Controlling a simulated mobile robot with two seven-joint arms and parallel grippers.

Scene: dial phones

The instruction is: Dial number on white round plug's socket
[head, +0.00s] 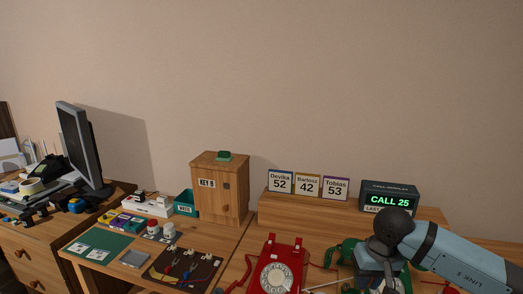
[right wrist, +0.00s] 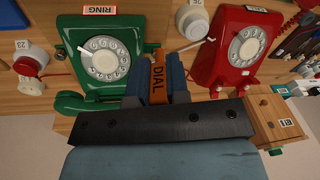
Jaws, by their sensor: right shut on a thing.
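My right gripper (right wrist: 158,82) is shut on an orange tool marked DIAL (right wrist: 158,78) in the right wrist view. A thin pale rod (right wrist: 197,44) shows beyond the fingers, between the two phones. The green phone (right wrist: 104,86) with a pale dial (right wrist: 105,58) is left of the fingers; the red phone (right wrist: 223,70) is right of them. A white round plug (right wrist: 192,20) sits between the phones, with a small tag (right wrist: 196,2) cut off at the top edge. In the head view the red phone (head: 271,264) is at the bottom, and my right arm hides most of the green phone.
In the right wrist view a red plug (right wrist: 26,66) is beside a tag seemingly reading 25 or 52 (right wrist: 22,44). In the head view a display (head: 388,199) reads CALL 25, and name cards (head: 307,187) show 52, 42 and 53. A wooden box (head: 220,188) stands behind.

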